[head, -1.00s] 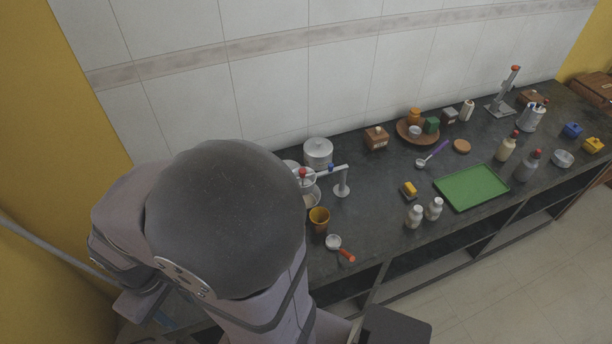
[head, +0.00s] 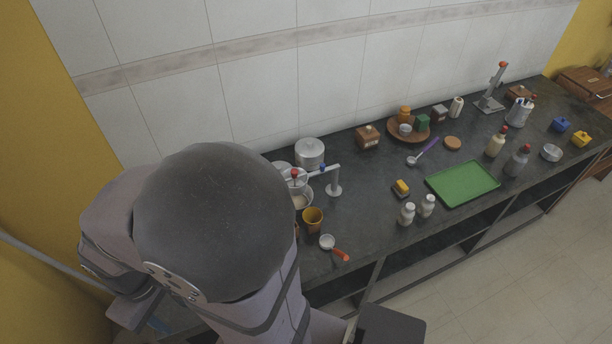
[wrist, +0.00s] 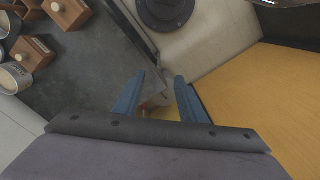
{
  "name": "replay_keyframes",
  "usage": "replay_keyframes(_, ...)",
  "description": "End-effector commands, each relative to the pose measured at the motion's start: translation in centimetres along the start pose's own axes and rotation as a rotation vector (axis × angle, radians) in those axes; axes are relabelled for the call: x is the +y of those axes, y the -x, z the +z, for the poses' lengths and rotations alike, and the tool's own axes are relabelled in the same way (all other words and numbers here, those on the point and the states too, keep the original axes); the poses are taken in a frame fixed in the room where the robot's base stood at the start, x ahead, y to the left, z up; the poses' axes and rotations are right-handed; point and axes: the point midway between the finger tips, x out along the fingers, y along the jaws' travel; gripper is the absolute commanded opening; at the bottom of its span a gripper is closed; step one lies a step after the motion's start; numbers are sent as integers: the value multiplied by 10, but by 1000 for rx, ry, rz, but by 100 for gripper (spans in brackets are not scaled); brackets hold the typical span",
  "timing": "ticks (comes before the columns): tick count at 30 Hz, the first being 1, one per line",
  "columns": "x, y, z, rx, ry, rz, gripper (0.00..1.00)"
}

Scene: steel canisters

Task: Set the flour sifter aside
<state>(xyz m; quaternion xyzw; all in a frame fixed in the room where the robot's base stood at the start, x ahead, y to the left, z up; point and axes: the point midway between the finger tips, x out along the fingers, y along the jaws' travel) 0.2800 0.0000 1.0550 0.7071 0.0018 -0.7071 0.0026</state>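I cannot pick out the flour sifter for certain. A small white round cup with an orange handle (head: 328,242) lies near the counter's front edge in the head view, and a mustard-coloured cup (head: 312,220) stands behind it. My gripper (wrist: 157,80) shows in the wrist view with its two blue fingers apart. A small pale grey shape shows between and beyond the fingers; I cannot tell what it is, and nothing appears clamped.
Wooden boxes (wrist: 30,54) sit on the dark counter in the wrist view; a yellow wall (wrist: 258,85) is at right.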

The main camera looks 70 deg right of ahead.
Motion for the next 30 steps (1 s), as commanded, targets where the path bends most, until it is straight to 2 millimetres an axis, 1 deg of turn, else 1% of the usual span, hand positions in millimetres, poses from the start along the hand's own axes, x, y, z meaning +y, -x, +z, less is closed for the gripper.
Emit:
replay_keyframes(4,0,0,0,0,0,0,38)
replay_keyframes(5,0,0,0,0,0,0,33)
replay_keyframes(8,2,0,-2,2,-11,1,33)
replay_keyframes(10,8,-1,-8,8,-36,2,33)
replay_keyframes(11,11,-2,-11,11,-53,3,33)
replay_keyframes(14,32,-4,-28,31,-137,9,33)
replay_keyframes(16,54,-5,-43,50,-222,16,33)
replay_keyframes(17,67,-6,-50,60,-264,20,33)
replay_keyframes(20,118,-8,-70,95,-424,39,33)
replay_keyframes(21,142,-9,-76,109,-492,48,33)
replay_keyframes(23,180,-10,-81,133,-597,64,33)
replay_keyframes(24,206,-11,-82,147,-665,76,33)
replay_keyframes(26,246,-13,-78,168,-768,95,33)
replay_keyframes(27,274,-14,-73,182,-838,108,33)
replay_keyframes(29,315,-16,-62,202,-941,130,33)
replay_keyframes(30,342,-17,-51,215,-1010,146,33)
